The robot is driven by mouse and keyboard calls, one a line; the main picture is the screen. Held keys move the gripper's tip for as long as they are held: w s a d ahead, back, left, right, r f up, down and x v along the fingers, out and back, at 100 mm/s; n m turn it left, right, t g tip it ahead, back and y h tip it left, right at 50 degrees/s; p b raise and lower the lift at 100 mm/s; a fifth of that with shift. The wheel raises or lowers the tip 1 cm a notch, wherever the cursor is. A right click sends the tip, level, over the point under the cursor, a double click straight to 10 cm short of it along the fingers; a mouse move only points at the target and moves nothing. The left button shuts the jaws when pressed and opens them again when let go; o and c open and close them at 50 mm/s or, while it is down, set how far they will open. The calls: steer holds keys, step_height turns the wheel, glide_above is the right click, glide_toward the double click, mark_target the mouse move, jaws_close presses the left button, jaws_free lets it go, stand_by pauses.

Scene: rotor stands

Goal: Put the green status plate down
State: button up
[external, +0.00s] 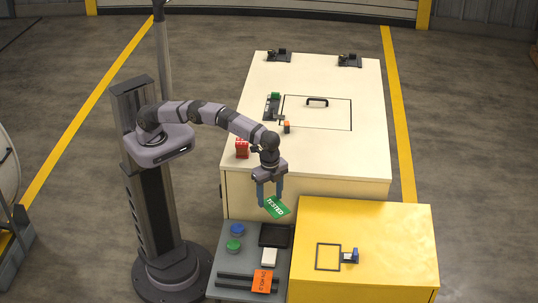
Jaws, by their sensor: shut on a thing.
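The green status plate (276,208), marked "TESTED", is held tilted in the air in the external view. My gripper (270,196) is shut on it, with its blue fingers pointing down. The plate hangs above the back of the grey side tray (221,262), near the gap between the cream cabinet and the yellow box. An orange plate (262,281), its text reading "ON HOLD", lies at the front of the tray across dark rails (233,279).
The tray also holds a black square (274,235), a white block (269,257), a blue knob (237,229) and a green knob (233,246). A red block (242,148) sits on the cream cabinet (340,170).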

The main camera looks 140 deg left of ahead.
steer(key=s+a+r+n+p, duration=0.3)
steer(key=a+r, duration=0.1)
steer(key=a, duration=0.2)
steer(key=s+a+r+n+p, duration=0.2)
steer(key=s+a+r, duration=0.25)
steer(key=a, duration=0.25)
step_height(320, 180, up, 6)
steer(key=n+p, duration=0.4)
steer(key=n, duration=0.1)
glide_above(290, 152)
steer(key=shift+f+p, duration=1.3)
steer(key=shift+f, duration=3.75)
steer(key=shift+f, duration=0.1)
steer(key=o, duration=1.4)
step_height(290, 152, up, 12)
steer(key=shift+r+b, duration=0.1)
steer(key=shift+b, duration=0.8)
steer(key=shift+d, duration=0.1)
